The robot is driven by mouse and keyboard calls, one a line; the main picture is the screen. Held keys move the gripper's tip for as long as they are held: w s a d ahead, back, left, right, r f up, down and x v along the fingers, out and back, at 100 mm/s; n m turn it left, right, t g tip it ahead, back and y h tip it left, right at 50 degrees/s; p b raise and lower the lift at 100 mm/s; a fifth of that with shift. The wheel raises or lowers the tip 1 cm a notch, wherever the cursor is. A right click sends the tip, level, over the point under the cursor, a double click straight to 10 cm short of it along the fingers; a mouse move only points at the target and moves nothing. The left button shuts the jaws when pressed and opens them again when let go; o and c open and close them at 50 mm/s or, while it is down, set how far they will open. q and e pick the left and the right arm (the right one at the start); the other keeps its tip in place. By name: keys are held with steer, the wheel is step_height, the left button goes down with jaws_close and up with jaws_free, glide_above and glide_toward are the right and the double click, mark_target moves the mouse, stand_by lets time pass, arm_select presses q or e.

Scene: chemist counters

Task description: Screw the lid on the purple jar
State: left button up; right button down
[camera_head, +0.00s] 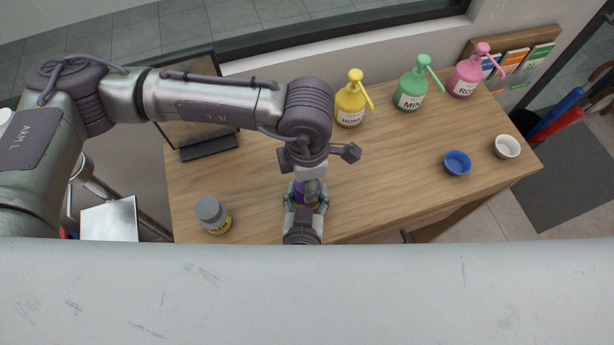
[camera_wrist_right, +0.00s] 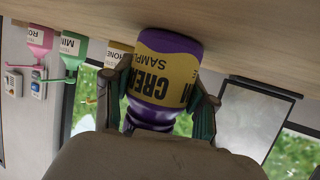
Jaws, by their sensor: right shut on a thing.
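The purple jar (camera_wrist_right: 176,47) has a yellow label reading CREAM SAMPLE and appears upside down in the right wrist view, with its base end by the counter. My right gripper (camera_wrist_right: 160,98) is shut around its sides. In the head view a little of the purple jar (camera_head: 299,189) shows between the fingers of my right gripper (camera_head: 306,200). My left gripper (camera_head: 310,184) is directly above the jar, at its top. Its fingers are too small and covered to tell their state. I cannot make out a separate lid; the jar's top is mostly hidden.
A grey-lidded jar (camera_head: 212,214) stands on the wooden counter (camera_head: 400,180) at left. Yellow (camera_head: 350,103), green (camera_head: 411,88) and pink (camera_head: 466,76) pump bottles stand along the back. Blue (camera_head: 457,162) and white (camera_head: 506,147) bowls sit at right. The counter's middle right is clear.

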arm_select(q)
steer(key=m, duration=2)
steer(key=shift+f+m, duration=0.1)
steer(key=shift+m, duration=0.3)
steer(key=o, duration=1.4)
steer(key=shift+c, duration=0.2)
step_height(320, 180, up, 12)
